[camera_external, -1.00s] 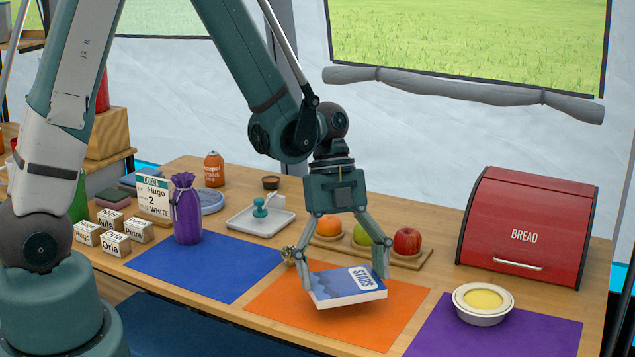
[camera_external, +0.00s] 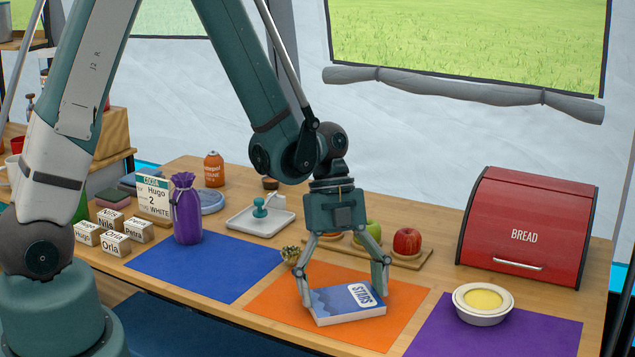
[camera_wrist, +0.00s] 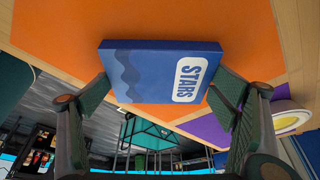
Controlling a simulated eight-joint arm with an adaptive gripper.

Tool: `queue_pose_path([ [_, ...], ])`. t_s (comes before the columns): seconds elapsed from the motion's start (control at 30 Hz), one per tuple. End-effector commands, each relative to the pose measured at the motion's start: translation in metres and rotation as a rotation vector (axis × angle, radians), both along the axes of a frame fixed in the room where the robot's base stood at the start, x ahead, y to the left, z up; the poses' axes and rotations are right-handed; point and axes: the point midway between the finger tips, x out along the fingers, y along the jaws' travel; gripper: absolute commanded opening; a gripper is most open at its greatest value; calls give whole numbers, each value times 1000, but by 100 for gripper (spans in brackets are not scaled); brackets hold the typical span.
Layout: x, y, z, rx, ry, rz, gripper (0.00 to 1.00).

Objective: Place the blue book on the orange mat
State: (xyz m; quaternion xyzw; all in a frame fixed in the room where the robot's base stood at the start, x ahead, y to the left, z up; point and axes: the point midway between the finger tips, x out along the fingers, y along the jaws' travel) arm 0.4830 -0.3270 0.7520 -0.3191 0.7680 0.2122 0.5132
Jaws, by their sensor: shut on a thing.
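The blue book (camera_external: 338,304), labelled STARS, is between the two fingers of my gripper (camera_external: 343,298), which is shut on its left and right edges. The book lies about flat, over the orange mat (camera_external: 400,325), at or very close to the mat's surface; I cannot tell whether it touches. In the wrist view the book (camera_wrist: 150,72) fills the middle, with one finger pad at each side and the orange mat (camera_wrist: 262,50) around it.
A blue mat (camera_external: 190,268) lies to the left and a purple mat (camera_external: 530,330) to the right, with a bowl of yellow food (camera_external: 483,302) on the purple one. A red bread box (camera_external: 525,225) stands back right.

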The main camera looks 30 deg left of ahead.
Motion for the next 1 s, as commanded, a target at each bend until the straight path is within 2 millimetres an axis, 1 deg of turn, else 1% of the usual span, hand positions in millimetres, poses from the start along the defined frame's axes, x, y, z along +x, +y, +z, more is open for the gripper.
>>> queue_pose_path([
  [0.03, 0, 0, -2, 0, 0, 0, 86],
  [0.13, 0, 0, -1, 0, 0, 0, 100],
  [0.47, 0, 0, 0, 0, 0, 0, 100],
  [0.67, 0, 0, 4, 0, 0, 0, 100],
  [0.87, 5, 6, 23, 0, 0, 1, 100],
  [1.0, 11, 11, 42, 0, 0, 0, 100],
])
